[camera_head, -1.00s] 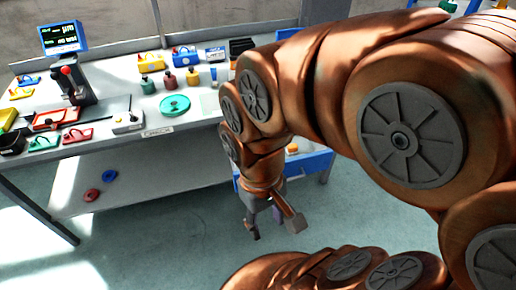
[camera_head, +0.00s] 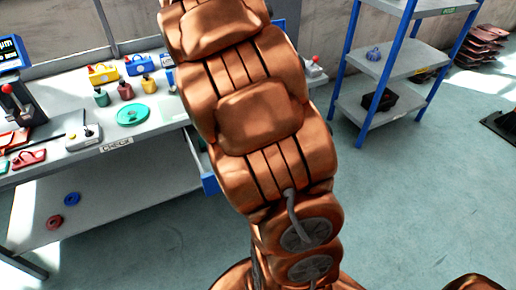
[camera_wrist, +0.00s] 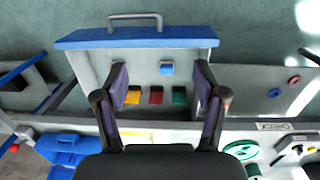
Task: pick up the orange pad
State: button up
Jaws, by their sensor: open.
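In the wrist view an open drawer (camera_wrist: 240,78) with a blue front lies below my gripper (camera_wrist: 161,80). A yellow-orange pad (camera_wrist: 133,97) is in the drawer, left of a red pad (camera_wrist: 156,96) and a green pad (camera_wrist: 179,96). A blue block (camera_wrist: 166,68) lies nearer the drawer front. My gripper is open and empty, with one finger on each side of these pieces in the picture. The yellow-orange pad shows close beside the left finger; I cannot tell the height between them. In the head view my arm hides the gripper and most of the drawer (camera_head: 209,180).
The bench (camera_head: 105,150) with tools and small bottles stands left of my arm. A blue and red ring (camera_head: 55,222) lie on its lower shelf. A blue-post rack (camera_head: 362,115) stands back right.

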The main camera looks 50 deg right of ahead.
jog(key=shift+t, duration=0.4)
jog(key=w+d+f, duration=0.2)
jog(key=d+f, duration=0.3)
jog(key=d, duration=0.1)
jog(key=w+d+f+b, duration=0.1)
jog(key=w+d+f, duration=0.2)
jog(key=d+f, duration=0.2)
jog(key=w+d+f+b, duration=0.1)
jog(key=w+d+f, duration=0.2)
jog(key=d+f, duration=0.2)
jog(key=shift+w+d, duration=0.1)
jog(key=shift+d, duration=0.75)
jog(key=shift+w+d+f, duration=0.1)
jog(key=shift+d+f, duration=0.15)
jog(key=shift+f, duration=1.6)
jog(key=f, duration=0.1)
jog(key=f+p, duration=0.1)
jog(key=f, duration=0.1)
jog(key=shift+s+d+f+p, duration=0.25)
jog(key=shift+s+f+p, duration=0.1)
jog(key=shift+f, duration=0.65)
jog(key=c, duration=1.1)
